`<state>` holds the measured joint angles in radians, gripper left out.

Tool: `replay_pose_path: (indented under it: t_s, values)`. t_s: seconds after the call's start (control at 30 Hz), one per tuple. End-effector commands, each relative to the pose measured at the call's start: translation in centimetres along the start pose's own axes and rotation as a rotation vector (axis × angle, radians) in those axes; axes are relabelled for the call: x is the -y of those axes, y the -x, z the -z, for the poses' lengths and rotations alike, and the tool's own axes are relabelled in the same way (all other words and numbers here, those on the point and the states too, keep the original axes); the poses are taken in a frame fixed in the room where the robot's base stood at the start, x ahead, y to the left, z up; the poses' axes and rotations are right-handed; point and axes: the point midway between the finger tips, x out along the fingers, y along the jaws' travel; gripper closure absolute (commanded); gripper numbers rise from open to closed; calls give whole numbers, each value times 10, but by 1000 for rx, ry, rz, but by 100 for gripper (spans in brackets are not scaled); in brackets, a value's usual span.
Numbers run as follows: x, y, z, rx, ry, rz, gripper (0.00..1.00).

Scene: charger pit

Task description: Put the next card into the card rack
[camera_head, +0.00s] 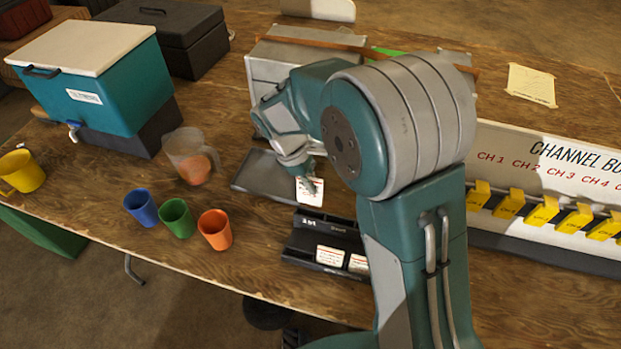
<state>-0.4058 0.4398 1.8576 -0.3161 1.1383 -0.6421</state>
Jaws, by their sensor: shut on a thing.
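My gripper (313,186) is shut on a white card (309,193) with reddish print. It holds the card over the front right part of a dark grey tray (252,182), just behind the rack. The black card rack (299,257) stands in front of it, near the table's front edge. Two white cards with red print, one on the left (330,257) and one on the right (359,265), sit at the rack's front. My arm hides the rack's right end and part of the tray's back.
Blue (141,207), green (177,217) and orange (215,229) cups and a clear pitcher (189,157) stand left of the rack. A teal cooler (110,95) is at the back left. A channel board (560,170) with several yellow tags is on the right. A metal box (262,72) stands behind the tray.

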Motion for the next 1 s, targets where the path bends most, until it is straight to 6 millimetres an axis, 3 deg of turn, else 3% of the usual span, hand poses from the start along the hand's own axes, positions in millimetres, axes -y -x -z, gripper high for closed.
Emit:
replay_pose_path:
  t_s: [1.0]
  values:
    - [0,-48,20,1,-1,0,100]
